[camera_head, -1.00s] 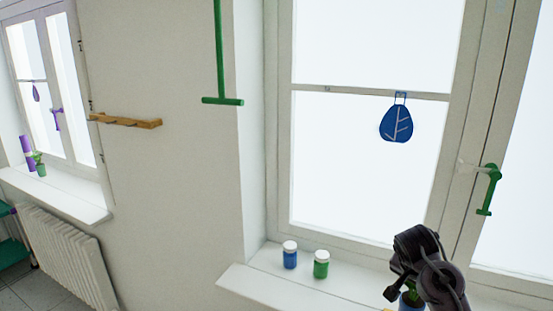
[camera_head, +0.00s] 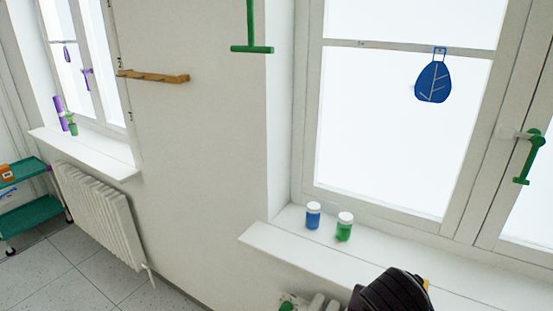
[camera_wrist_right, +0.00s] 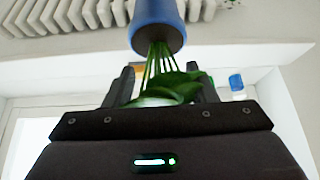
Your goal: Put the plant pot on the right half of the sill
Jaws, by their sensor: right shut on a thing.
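The plant pot (camera_wrist_right: 158,22) is blue, with green stems and leaves, and shows in the right wrist view. My right gripper (camera_wrist_right: 160,78) is shut on the plant, with its fingers on either side of the leaves and stems. The pot hangs clear beyond the fingers. In the head view only a dark part of my right arm shows at the bottom, in front of the near sill (camera_head: 262,240); the pot is out of sight there. The right part of this sill is partly hidden by my arm. My left gripper is in neither current view.
A blue jar (camera_head: 313,216) and a green jar (camera_head: 344,227) with white lids stand on the near sill. A far sill (camera_head: 105,150) holds a small green plant (camera_head: 71,124) and a purple cylinder (camera_head: 59,106). A radiator (camera_head: 100,215) stands below it.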

